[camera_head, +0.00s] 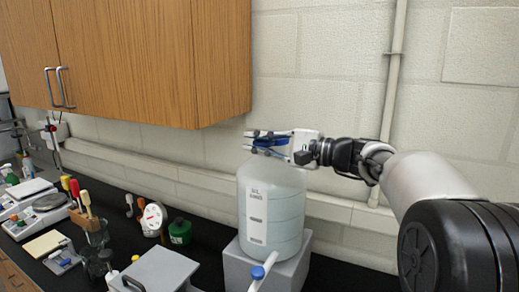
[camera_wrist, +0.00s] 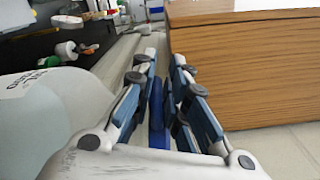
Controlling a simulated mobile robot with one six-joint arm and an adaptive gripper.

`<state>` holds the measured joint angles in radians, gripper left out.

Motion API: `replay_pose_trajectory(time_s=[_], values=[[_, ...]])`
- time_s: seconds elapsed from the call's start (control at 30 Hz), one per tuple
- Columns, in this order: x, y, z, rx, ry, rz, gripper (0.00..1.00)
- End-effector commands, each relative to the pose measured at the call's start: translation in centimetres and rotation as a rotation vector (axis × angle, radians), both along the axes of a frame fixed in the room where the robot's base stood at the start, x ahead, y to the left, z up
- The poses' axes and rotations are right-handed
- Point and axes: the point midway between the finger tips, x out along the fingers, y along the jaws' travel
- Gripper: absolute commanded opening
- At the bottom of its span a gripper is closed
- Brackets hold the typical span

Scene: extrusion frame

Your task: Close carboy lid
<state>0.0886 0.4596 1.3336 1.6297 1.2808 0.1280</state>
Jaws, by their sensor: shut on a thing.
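The carboy (camera_head: 270,213) is a translucent white bottle with a printed label, standing upright on a grey block. Its pale side also shows at the left of the wrist view (camera_wrist: 45,120). My gripper (camera_head: 258,142) lies sideways across the top of the carboy, reaching in from the right. In the wrist view my gripper (camera_wrist: 164,62) has its two blue-and-grey fingers on either side of a blue lid (camera_wrist: 156,105), and it is shut on this lid. The fingers largely hide the lid and the carboy's neck in the head view, so how the lid sits on the neck cannot be told.
A wooden wall cabinet (camera_head: 135,60) hangs at the upper left, close to the gripper's height. A blue-capped spigot (camera_head: 258,272) juts from the carboy's front. The grey block (camera_head: 290,270) supports the carboy. A green container (camera_head: 180,231) and a grey box (camera_head: 158,270) stand to its left.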

Motion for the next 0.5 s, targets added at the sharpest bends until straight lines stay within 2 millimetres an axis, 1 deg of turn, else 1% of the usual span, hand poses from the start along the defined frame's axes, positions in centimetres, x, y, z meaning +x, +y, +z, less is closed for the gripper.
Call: replay_pose_trajectory(time_s=[0.03,0.23,0.5], values=[[-0.05,0.06,-1.13,-0.004,0.016,0.003,0.00],[-0.10,0.08,-1.69,-0.004,0.019,0.004,0.00],[-0.06,0.07,-1.93,-0.002,0.023,0.003,0.00]])
